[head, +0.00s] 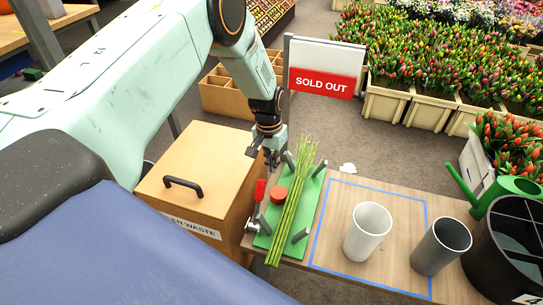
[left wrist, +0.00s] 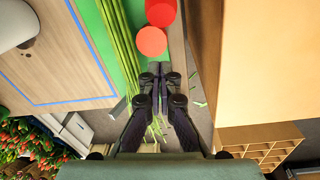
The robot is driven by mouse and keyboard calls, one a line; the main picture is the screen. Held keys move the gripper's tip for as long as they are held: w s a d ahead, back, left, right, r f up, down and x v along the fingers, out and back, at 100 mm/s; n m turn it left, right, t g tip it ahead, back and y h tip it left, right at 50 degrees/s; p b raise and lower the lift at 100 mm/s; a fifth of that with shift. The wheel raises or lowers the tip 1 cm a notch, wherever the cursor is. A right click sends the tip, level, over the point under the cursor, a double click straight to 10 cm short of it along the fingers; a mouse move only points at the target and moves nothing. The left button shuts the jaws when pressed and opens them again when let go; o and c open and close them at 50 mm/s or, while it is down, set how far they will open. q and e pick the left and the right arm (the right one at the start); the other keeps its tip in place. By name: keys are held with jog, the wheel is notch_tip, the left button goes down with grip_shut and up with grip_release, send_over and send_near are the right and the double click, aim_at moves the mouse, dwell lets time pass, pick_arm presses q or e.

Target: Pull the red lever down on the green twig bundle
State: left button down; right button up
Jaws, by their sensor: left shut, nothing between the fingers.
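The red lever (head: 260,190) stands on a metal clamp at the left edge of the green board (head: 262,240), its handle pointing up. It shows in part at the top of the left wrist view (left wrist: 161,12). A round red piece (head: 279,195) sits beside it, and also shows in that view (left wrist: 151,41). The green twig bundle (head: 290,210) lies lengthwise along the board among grey posts. My left gripper (head: 270,157) is shut and empty above the board's far end, beyond the lever and apart from it. Its fingertips (left wrist: 160,70) point toward the red piece in the wrist view.
A wooden waste bin (head: 205,155) with a black handle stands left of the board. White (head: 368,230) and grey (head: 440,245) cups stand right, by a blue outline. A sold-out sign (head: 322,70) rises behind. A green watering can (head: 510,187) is far right.

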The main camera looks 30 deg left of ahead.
pick_arm(q)
jog(key=shift+s+d+f, duration=0.1)
jog(key=shift+s+f, duration=0.2)
jog(key=shift+s, duration=0.6)
jog(key=shift+s+d+f, duration=0.1)
jog(key=shift+s+f, duration=0.15)
jog(key=shift+s, duration=0.6)
jog(key=shift+r, duration=0.1)
